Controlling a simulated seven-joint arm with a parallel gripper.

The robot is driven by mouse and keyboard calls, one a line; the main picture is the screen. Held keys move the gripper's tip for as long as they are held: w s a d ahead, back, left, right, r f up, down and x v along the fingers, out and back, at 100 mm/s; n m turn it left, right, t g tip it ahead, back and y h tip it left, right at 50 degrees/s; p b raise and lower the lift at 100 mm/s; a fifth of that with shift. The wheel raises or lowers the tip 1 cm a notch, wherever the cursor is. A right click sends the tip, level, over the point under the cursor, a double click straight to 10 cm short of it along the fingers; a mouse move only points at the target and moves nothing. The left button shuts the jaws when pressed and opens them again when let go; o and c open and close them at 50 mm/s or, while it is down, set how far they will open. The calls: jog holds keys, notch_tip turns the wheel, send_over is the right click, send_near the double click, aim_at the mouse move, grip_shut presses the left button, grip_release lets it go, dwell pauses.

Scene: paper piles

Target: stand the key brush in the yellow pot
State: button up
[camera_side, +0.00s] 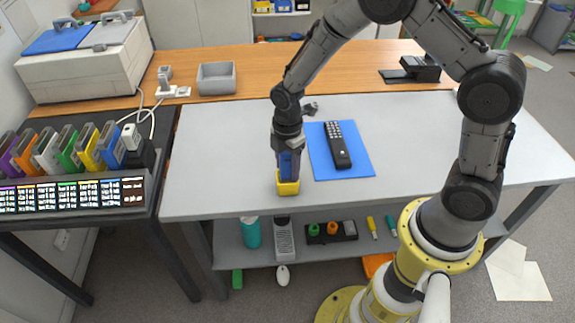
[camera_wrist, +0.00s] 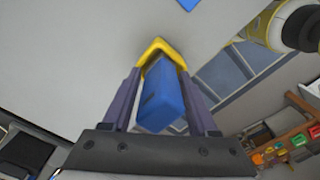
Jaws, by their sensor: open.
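The yellow pot (camera_side: 288,187) stands near the front edge of the grey table. A blue block-like thing (camera_side: 289,163), which I take to be the key brush, stands upright with its lower end in the pot. In the wrist view the blue brush (camera_wrist: 160,97) lies between my fingers, and the yellow pot (camera_wrist: 153,46) shows around its far end. My gripper (camera_side: 289,176) is open, pointing down, with a finger on each side of the brush. The fingertips are close to the pot's rim; I cannot tell whether they touch it.
A black remote (camera_side: 338,146) lies on a blue mat (camera_side: 361,165) to the right of the pot. A small dark object (camera_side: 310,108) lies behind. A grey bin (camera_side: 216,79) stands on the wooden bench at the back. The table left of the pot is clear.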

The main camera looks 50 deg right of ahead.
notch_tip(320, 180, up, 12)
jog(key=shift+s+r, duration=0.15)
jog(key=shift+r, duration=0.4)
jog(key=s+d+r+m+t, duration=0.2)
jog(key=s+r+m+t, duration=0.1)
jog(key=s+r+m, duration=0.55)
jog(key=s+r+m+t, duration=0.1)
jog(key=s+r+m, duration=0.1)
jog(key=s+m, duration=0.2)
jog(key=s+r+m+t, duration=0.1)
jog(key=s+r+m, duration=0.1)
jog(key=s, duration=0.7)
jog(key=shift+s+d+r+m+t, duration=0.2)
jog(key=shift+r+m+t, duration=0.1)
jog(key=shift+m, duration=0.55)
